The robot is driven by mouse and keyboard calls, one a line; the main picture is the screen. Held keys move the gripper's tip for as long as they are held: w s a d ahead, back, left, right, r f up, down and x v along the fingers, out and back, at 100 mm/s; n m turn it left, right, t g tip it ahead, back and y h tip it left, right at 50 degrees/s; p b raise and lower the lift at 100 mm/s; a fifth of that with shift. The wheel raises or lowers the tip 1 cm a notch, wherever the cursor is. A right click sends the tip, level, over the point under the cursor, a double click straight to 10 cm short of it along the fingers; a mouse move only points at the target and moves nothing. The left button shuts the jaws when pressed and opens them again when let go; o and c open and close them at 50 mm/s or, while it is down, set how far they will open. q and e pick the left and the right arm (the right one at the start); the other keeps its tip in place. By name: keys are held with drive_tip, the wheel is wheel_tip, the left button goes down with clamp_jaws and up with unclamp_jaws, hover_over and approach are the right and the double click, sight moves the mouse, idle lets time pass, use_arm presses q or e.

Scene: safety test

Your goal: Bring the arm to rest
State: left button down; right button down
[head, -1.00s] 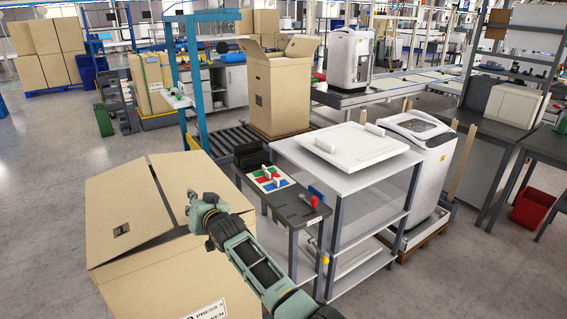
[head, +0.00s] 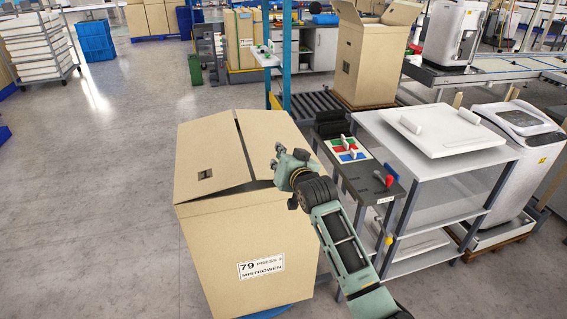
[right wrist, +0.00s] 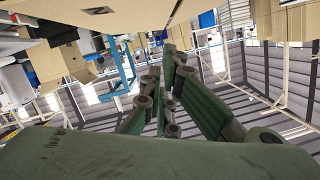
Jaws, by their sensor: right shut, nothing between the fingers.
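My right arm (head: 343,243) comes in from the bottom right of the head view. It reaches up beside the large cardboard box. My right gripper (head: 279,163) is at its far end, small, in front of the box's right side in the picture. In the right wrist view the green fingers of the right gripper (right wrist: 171,62) run together, with nothing seen between them. The gripper is shut and empty. I cannot tell from these views how close it is to the box. My left gripper is not in view.
The large cardboard box (head: 222,240) with loosely closed flaps stands left of my arm. An open box (head: 362,65) is behind. The floor (head: 100,200) at left is clear.

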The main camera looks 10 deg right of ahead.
drive_tip(key=s+d+f+n+g+b, duration=0.1)
drive_tip(key=s+f+g, duration=0.1)
drive_tip(key=s+f, duration=0.95)
drive_tip(key=s+d+f+n+g+h, duration=0.1)
drive_tip(key=s+f+g, duration=0.25)
drive_tip(key=f, duration=1.45)
drive_tip(key=s+d+f+g+b, duration=0.1)
drive_tip(key=s+f+g, duration=0.1)
drive_tip(key=s+f, duration=1)
drive_tip(key=s+d+f+n+g, duration=0.2)
drive_tip(key=s+f+g, duration=0.1)
drive_tip(key=s+f, duration=1.5)
drive_tip(key=s+d+f+g, duration=0.1)
drive_tip(key=s+f+g, duration=0.1)
drive_tip(key=s, duration=1)
drive_tip(key=s+d+f+n+g+b, duration=0.1)
drive_tip(key=s+f, duration=0.3)
drive_tip(key=s, duration=0.8)
drive_tip(key=shift+f+g+h, duration=0.35)
drive_tip(key=shift+f+h, duration=0.05)
